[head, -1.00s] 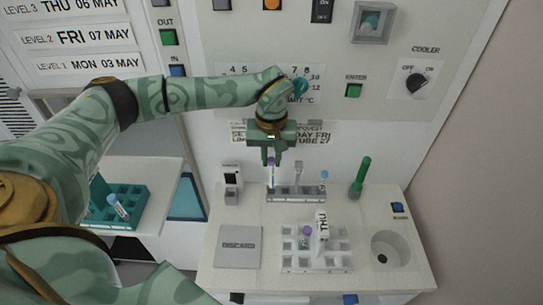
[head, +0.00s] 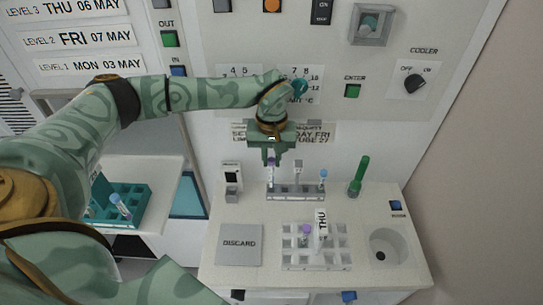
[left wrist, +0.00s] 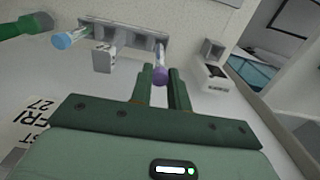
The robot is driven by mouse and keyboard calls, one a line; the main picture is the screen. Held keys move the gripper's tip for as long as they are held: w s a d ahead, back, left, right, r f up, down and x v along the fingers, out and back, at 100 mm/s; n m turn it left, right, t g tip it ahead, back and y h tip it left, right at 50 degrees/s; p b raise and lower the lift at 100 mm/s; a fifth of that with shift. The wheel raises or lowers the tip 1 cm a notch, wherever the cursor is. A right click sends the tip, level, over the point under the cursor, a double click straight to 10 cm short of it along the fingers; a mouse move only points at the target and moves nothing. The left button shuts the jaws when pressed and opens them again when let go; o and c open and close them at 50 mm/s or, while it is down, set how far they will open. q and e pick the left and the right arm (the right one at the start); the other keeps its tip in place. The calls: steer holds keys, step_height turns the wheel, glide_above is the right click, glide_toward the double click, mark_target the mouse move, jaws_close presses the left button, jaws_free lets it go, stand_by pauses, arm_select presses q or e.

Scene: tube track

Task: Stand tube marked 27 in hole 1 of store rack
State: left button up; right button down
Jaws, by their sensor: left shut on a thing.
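My left gripper (head: 270,158) is shut on a purple-capped tube (left wrist: 161,74), gripping it close to the cap. The tube is about upright at the left end of a grey rack (head: 300,194) at the back of the bench; I cannot tell whether its foot is in a hole. No number is readable on it. A blue-capped tube (head: 323,174) stands at the rack's right end, with a white block (head: 298,167) between. A white rack (head: 288,262) in front holds another purple-capped tube (head: 306,230) and a THU flag (head: 321,223). I cannot tell which is the store rack. My right gripper is out of view.
A DISCARD pad (head: 239,244) lies left of the white rack, a round basin (head: 388,247) right. A green rod (head: 358,178) stands at the back right. A teal rack (head: 103,207) with a tube (head: 121,206) is on the left. A control panel wall (head: 375,130) rises behind.

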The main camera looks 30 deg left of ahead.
arm_select(q)
steer(key=shift+f, duration=0.35)
stand_by(0.3)
steer(key=shift+f, duration=1.1)
stand_by(0.3)
steer(key=o, duration=0.9)
